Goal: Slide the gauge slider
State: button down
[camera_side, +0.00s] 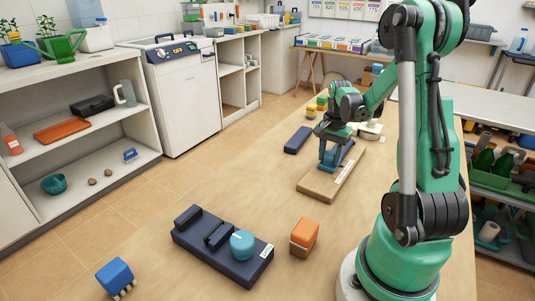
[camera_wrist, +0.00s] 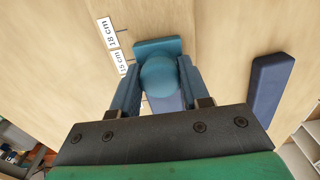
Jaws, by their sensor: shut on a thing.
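The gauge is a flat wooden board (camera_side: 318,188) with a white scale strip, lying on the table in the side view. In the wrist view its labels read 18 cm (camera_wrist: 109,33) and 15 cm (camera_wrist: 120,62). The slider (camera_wrist: 158,76) shows there as a teal round knob with a flat teal plate at its far side, beside the labels. My gripper (camera_side: 335,160) is low over the board. Its two blue fingers stand on either side of the knob and are shut on it. In the side view the fingers largely hide the slider.
A dark blue block (camera_side: 298,140) lies left of the board; it also shows in the wrist view (camera_wrist: 270,86). Nearer are a dark navy base with a teal knob (camera_side: 242,244), an orange block (camera_side: 304,237) and a blue block (camera_side: 115,276). A round pale object (camera_side: 370,131) stands behind.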

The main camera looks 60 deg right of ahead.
aim_at(330, 153)
jog(key=shift+c, duration=2.1)
grip_release()
jog(key=shift+r, duration=2.85)
jog(key=w+a+r+n+t, duration=0.1)
jog(key=w+a+n+t, duration=0.1)
jog(key=a+n, duration=0.4)
jog(key=w+a+r+n+t, duration=0.2)
jog(key=a+n, duration=0.4)
jog(key=a, duration=0.5)
jog(key=w+a+r+n+t, duration=0.1)
jog(key=w+a+n+t, duration=0.1)
jog(key=a+n, duration=0.4)
jog(key=a+t, duration=0.1)
jog(key=a, duration=0.2)
jog(key=shift+a+r, duration=0.2)
jog(key=shift+r, duration=0.05)
